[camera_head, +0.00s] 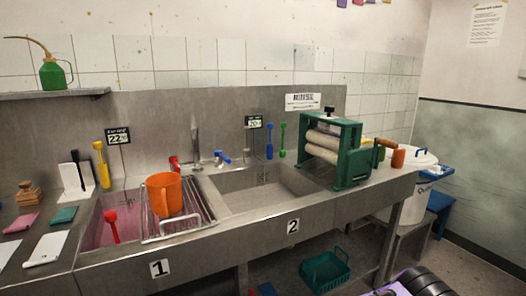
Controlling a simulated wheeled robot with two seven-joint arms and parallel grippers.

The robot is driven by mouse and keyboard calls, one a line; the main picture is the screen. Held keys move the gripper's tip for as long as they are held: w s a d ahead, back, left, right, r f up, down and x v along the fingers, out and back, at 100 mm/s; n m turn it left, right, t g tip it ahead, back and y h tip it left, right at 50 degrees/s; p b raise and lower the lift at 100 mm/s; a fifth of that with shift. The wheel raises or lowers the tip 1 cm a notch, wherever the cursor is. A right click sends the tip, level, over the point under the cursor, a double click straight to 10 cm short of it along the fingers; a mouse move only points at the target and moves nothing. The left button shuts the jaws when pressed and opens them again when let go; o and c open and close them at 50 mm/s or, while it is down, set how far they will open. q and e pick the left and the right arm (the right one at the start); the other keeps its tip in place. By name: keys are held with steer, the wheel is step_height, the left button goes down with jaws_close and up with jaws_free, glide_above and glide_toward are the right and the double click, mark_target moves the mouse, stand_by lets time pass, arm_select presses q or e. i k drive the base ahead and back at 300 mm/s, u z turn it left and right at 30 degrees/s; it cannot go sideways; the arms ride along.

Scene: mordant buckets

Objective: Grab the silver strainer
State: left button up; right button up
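No clear hand-held silver strainer shows in this view. The closest match is a silver wire rack or basket (206,214) lying across the right part of the left sink. An orange jug (164,197) stands on it, upright, hiding part of its wires. I cannot tell whether this rack is the strainer.
The left sink (93,222) holds pink liquid and a red-handled tool (110,226). The right sink (258,193) looks empty. A green roller wringer (352,160) stands on its right. A green crate (325,271) sits below. A black and purple object (425,283) is at bottom right.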

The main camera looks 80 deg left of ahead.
mark_target(245, 152)
steer(key=i, duration=1.35)
steer(key=u, duration=2)
